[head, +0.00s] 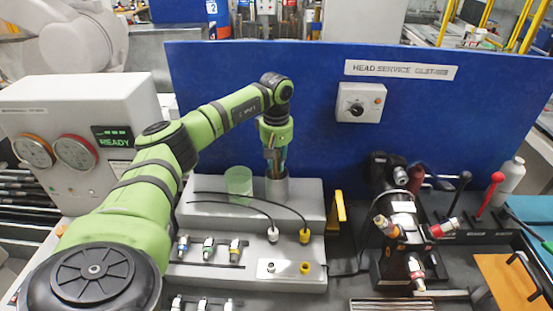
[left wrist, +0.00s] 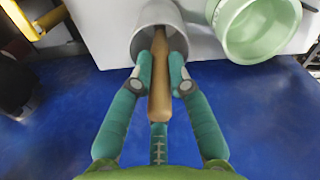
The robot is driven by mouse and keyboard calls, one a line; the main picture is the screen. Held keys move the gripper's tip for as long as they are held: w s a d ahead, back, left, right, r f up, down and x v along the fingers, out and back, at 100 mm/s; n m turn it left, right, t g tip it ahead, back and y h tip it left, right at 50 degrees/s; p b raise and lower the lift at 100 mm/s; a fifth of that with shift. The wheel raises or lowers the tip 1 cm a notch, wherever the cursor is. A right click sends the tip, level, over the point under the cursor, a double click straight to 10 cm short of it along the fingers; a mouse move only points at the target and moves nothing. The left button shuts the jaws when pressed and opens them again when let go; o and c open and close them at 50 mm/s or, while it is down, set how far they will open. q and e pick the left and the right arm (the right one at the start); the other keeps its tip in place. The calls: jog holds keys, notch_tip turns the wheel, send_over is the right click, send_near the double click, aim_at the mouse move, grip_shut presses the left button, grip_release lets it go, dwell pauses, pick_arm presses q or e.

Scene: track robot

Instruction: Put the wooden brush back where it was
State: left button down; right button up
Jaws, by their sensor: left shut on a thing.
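My left gripper (head: 275,163) is over the back of the grey bench block and points down at a grey cylindrical cup (head: 277,190). In the left wrist view, my left gripper (left wrist: 160,82) is shut on the wooden brush (left wrist: 159,95), a brown handle between its two teal fingers. The brush's far end is inside the mouth of the grey cup (left wrist: 138,45); that end is hidden. The fingertips are at the cup's rim; I cannot tell whether they touch it. My right gripper is not in view.
Two black cables (head: 240,194) arc over the block. A blue panel (head: 330,150) rises behind. A black turret with several coloured heads (head: 400,215) stands at the right, past a yellow bracket (head: 340,212).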

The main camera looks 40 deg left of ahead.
aim_at(277, 150)
pick_arm(q)
jog(key=shift+d+f, duration=0.1)
jog(key=shift+f, duration=0.1)
jog(key=c, duration=1.2)
grip_release()
jog(key=shift+r, duration=0.1)
jog(key=shift+r, duration=0.25)
notch_tip(277, 150, up, 4)
jog(key=b, duration=0.2)
jog(key=shift+w+b, duration=0.1)
jog(key=shift+b, duration=0.25)
notch_tip(277, 150, up, 6)
jog(key=shift+r+b, duration=0.25)
jog(key=shift+b, duration=0.6)
jog(key=shift+r, duration=0.65)
